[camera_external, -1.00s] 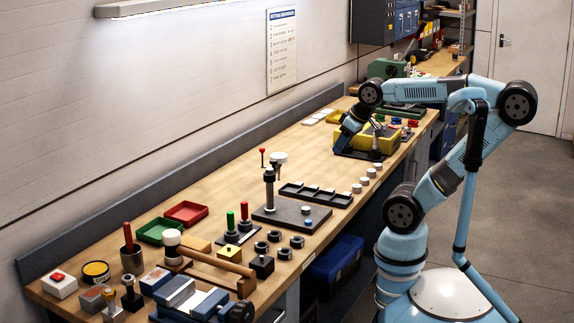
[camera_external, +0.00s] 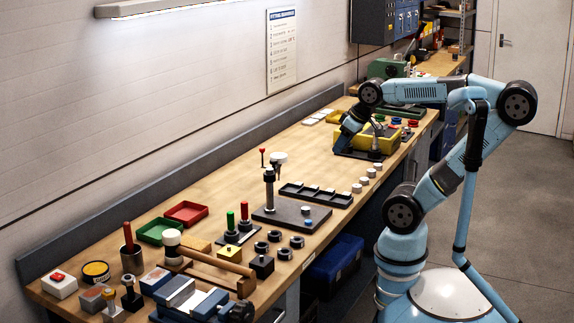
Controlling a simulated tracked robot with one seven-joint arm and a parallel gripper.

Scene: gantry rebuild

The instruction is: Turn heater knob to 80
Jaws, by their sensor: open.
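My arm reaches out over the far part of the bench, and my gripper (camera_external: 346,146) points down at the left side of a yellow unit (camera_external: 381,145). The gripper is small and dark here; its jaws are open. A dark flat base lies under and around it. I cannot tell whether the fingers touch anything. No heater knob or number scale can be made out; a knob near the gripper would be hidden by the arm or too small to see. Whether the yellow unit is the heater is unclear.
Small red, green and blue parts lie behind the yellow unit. White round pieces (camera_external: 362,182) line the bench's front edge. A black tray (camera_external: 316,195) and a dark plate with a post (camera_external: 270,190) stand nearer. Tools crowd the near end. The bench (camera_external: 225,180) is clear towards the wall.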

